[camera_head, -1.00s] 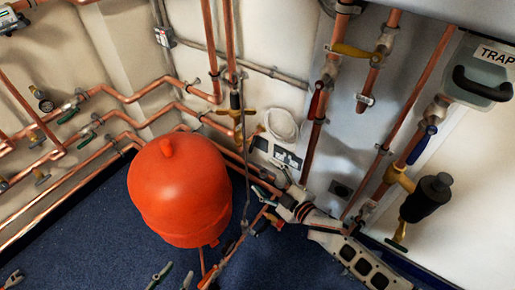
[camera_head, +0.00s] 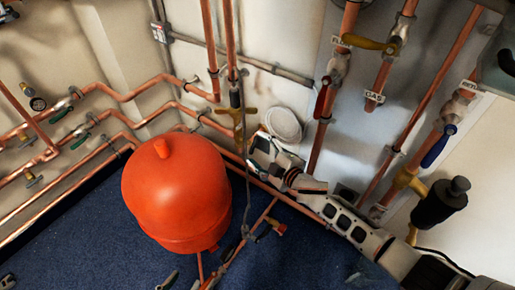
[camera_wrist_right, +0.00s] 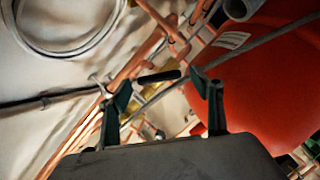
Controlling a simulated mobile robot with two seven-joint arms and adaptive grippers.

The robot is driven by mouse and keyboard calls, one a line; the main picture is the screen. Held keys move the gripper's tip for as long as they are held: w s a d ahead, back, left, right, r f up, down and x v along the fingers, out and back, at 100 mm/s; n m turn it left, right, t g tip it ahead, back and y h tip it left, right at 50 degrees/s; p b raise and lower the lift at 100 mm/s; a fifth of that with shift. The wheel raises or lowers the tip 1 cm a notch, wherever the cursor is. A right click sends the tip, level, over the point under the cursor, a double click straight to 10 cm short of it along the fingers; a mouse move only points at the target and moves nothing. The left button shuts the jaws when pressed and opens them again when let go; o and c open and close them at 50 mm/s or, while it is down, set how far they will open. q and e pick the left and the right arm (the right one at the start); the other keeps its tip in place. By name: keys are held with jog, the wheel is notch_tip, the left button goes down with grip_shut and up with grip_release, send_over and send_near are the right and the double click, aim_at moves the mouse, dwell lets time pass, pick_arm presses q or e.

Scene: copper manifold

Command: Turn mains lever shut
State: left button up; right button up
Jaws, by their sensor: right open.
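A dark-handled lever (camera_head: 236,97) with a brass body sits on the vertical copper pipe behind the red tank. No label on it is readable, so I cannot confirm it is the mains lever. In the right wrist view, a dark handle (camera_wrist_right: 160,76) lies crosswise between my open fingers; contact is not clear. My right gripper (camera_head: 256,148) is at the wall just below and right of the brass fitting, and its open jaws show in the right wrist view (camera_wrist_right: 163,90). Only what may be the tips of my left gripper (camera_head: 182,281) show at the bottom edge.
A red tank (camera_head: 175,195) stands left of my right gripper. Copper pipes (camera_head: 130,96) run along the left wall.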

jog(key=shift+w+a, duration=0.25)
jog(key=shift+w, duration=0.05)
jog(key=shift+c, duration=0.3)
